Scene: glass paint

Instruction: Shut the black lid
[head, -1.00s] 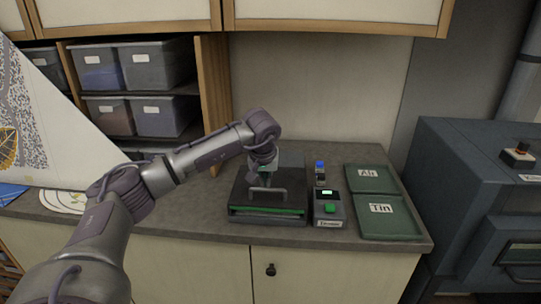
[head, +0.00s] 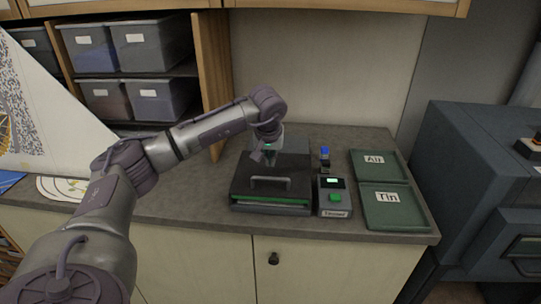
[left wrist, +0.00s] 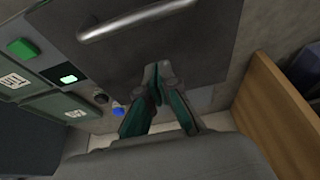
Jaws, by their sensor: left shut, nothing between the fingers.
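The black lid (head: 290,167) lies low and about level on its base on the counter, its metal handle (head: 270,181) facing front. A green strip (head: 270,200) shows along the front between lid and base; I cannot tell whether the lid is fully down. My left gripper (head: 262,157) is shut and empty, pointing down over the rear part of the lid, behind the handle. In the left wrist view the closed fingertips (left wrist: 157,78) are over the lid (left wrist: 150,42) near its edge; contact is unclear. My right gripper is not in view.
A control box (head: 335,198) with a green button and lit display stands right of the lid. A small blue-topped item (head: 324,153) is behind it.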

